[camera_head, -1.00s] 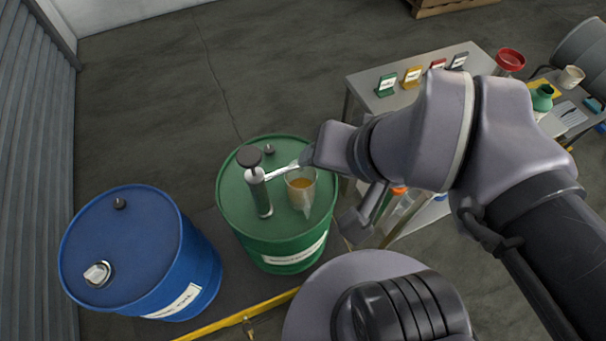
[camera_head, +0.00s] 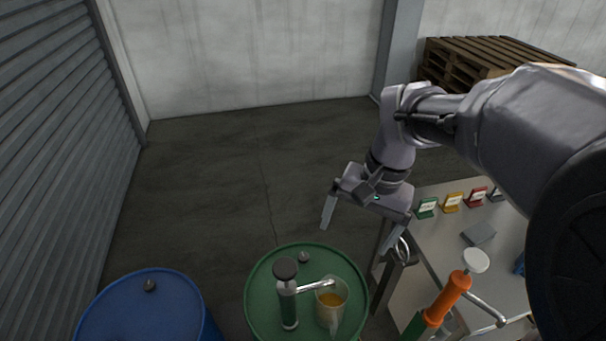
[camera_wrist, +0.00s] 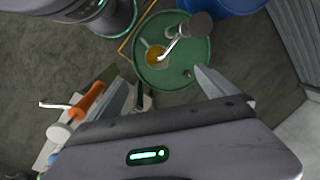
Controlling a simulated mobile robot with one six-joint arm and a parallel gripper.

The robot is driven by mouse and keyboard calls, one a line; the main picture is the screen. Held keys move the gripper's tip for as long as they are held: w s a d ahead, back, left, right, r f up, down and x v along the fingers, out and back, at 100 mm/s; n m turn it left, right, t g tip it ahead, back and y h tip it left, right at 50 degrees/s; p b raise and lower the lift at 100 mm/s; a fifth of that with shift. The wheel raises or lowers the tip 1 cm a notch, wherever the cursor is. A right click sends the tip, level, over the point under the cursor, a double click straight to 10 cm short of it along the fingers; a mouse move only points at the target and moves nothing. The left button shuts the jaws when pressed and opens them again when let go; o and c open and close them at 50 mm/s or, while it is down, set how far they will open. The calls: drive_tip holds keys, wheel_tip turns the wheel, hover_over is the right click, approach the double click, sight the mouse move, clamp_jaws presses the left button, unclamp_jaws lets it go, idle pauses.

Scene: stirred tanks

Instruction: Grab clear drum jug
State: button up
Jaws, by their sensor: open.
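The clear drum jug (camera_head: 332,304) stands upright on top of the green drum (camera_head: 262,318), with amber liquid in its lower part. It sits beside the drum's hand pump (camera_head: 287,296), whose spout reaches over the jug's rim. In the wrist view the jug (camera_wrist: 156,56) shows on the green drum (camera_wrist: 183,76), beyond my fingers. My gripper (camera_head: 358,236) is open and empty, raised above and behind the drum's right side. It is apart from the jug. In the wrist view my gripper's fingers (camera_wrist: 165,88) are spread wide with nothing between them.
A blue drum (camera_head: 150,310) stands left of the green one. A table (camera_head: 440,260) on the right carries several small coloured signs. An orange-handled pump (camera_head: 447,298) stands at its near side. Pallets (camera_head: 490,60) are stacked at the back right. The floor behind the drums is clear.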

drive_tip(key=w+d+f+g+p, duration=0.1)
drive_tip(key=w+f+g, duration=0.1)
drive_tip(key=w+f, duration=0.3)
drive_tip(key=w+f+g, duration=0.2)
drive_tip(key=f, duration=0.5)
drive_tip(key=b, duration=0.5)
hover_over(331, 300)
drive_tip(key=w+d, duration=0.1)
drive_tip(key=w, duration=0.1)
drive_tip(key=shift+m, duration=0.3)
drive_tip(key=f, duration=1.1)
drive_tip(key=shift+s+d, duration=0.15)
drive_tip(key=shift+s, duration=0.1)
drive_tip(key=b+x, duration=0.1)
drive_tip(key=x, duration=0.1)
drive_tip(key=b+x, duration=0.2)
drive_tip(key=x, duration=0.1)
drive_tip(key=shift+a+f, duration=0.25)
drive_tip(key=shift+a, duration=0.05)
drive_tip(key=shift+r, duration=0.15)
clamp_jaws()
